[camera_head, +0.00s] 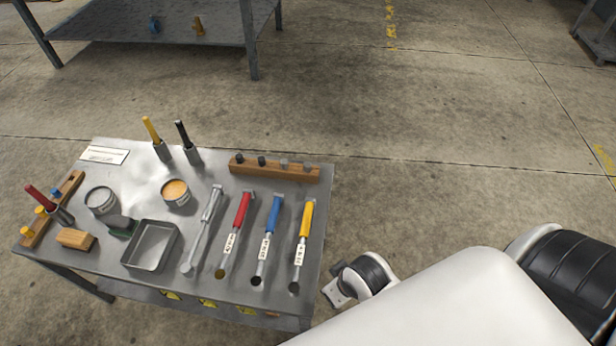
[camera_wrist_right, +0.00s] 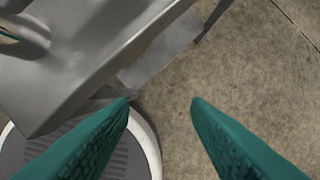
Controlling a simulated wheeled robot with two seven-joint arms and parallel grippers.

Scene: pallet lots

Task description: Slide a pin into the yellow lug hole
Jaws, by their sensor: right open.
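The yellow lug (camera_head: 304,225) is a long tool-like piece with a yellow sleeve and a white label, lying at the right end of the metal table. Its dark round end (camera_head: 294,287) is near the front edge; whether that is the hole is too small to tell. A wooden block (camera_head: 247,169) at the back right holds several dark and grey pegs, which look like pins. My right gripper (camera_wrist_right: 160,106) is open and empty, with teal fingers apart over the floor beside the table edge. My left gripper is not in view.
Blue (camera_head: 270,225), red (camera_head: 238,225) and grey (camera_head: 206,225) pieces lie beside the yellow one on the table (camera_head: 225,165). A metal tray (camera_head: 136,264), two cans and a wooden rack (camera_head: 70,190) fill the left.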

